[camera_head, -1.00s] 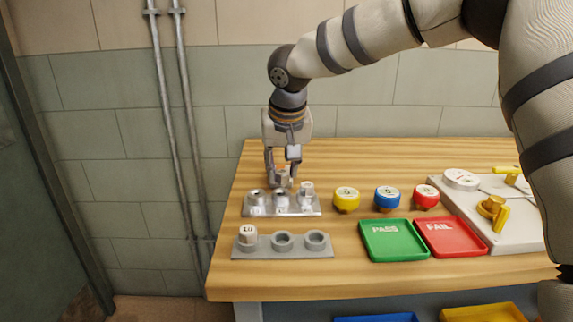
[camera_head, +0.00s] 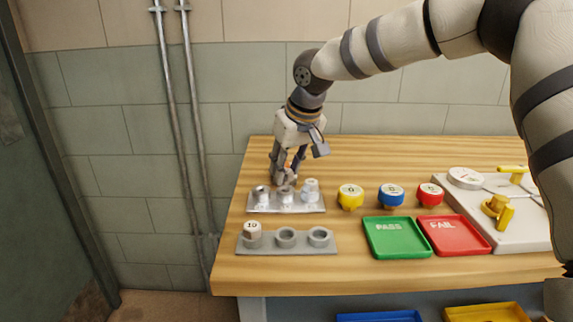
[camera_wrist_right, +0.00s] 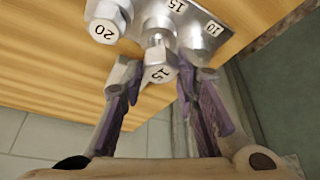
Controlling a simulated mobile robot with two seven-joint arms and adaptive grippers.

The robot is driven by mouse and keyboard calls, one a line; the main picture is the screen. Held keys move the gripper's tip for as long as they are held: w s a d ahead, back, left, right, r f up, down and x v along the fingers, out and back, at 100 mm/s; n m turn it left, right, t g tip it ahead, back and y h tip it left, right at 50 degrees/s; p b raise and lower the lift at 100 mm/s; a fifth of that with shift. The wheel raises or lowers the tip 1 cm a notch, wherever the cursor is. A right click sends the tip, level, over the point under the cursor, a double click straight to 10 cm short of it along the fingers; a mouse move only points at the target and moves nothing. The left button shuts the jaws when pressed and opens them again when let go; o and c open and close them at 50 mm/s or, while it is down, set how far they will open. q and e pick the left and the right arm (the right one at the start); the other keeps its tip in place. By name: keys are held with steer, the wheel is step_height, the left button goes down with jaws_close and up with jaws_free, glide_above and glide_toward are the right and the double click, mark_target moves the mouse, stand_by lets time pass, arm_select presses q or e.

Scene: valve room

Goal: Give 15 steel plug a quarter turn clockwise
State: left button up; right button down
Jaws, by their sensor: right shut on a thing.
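The 15 steel plug (camera_wrist_right: 159,73) shows its numbered face in the right wrist view, at the middle of the steel block (camera_wrist_right: 187,22). My right gripper (camera_head: 285,180) reaches down behind the block's middle place in the head view. In the wrist view its two fingers stand on either side of the plug, shut on it. The 20 plug (camera_wrist_right: 104,29) sits beside it, also seen at the block's right end (camera_head: 311,186). The block's place marked 10 holds no plug that I can see. My left gripper is out of view.
A grey rack (camera_head: 300,246) in front holds a plug marked 10 (camera_head: 252,231) at its left; its other two sockets are empty. Yellow (camera_head: 350,196), blue (camera_head: 391,195) and red (camera_head: 430,194) knobs stand to the right. Green PASS (camera_head: 396,251) and red FAIL (camera_head: 455,248) trays lie clear.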

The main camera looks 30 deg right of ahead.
steer(key=shift+w+d+f, duration=0.1)
steer(key=shift+w+f, duration=0.05)
steer(key=shift+f, duration=0.1)
stand_by(0.4)
steer(key=shift+f, duration=0.2)
stand_by(0.4)
steer(key=shift+f, duration=0.5)
steer(key=shift+f, duration=0.15)
steer(key=shift+f, duration=0.2)
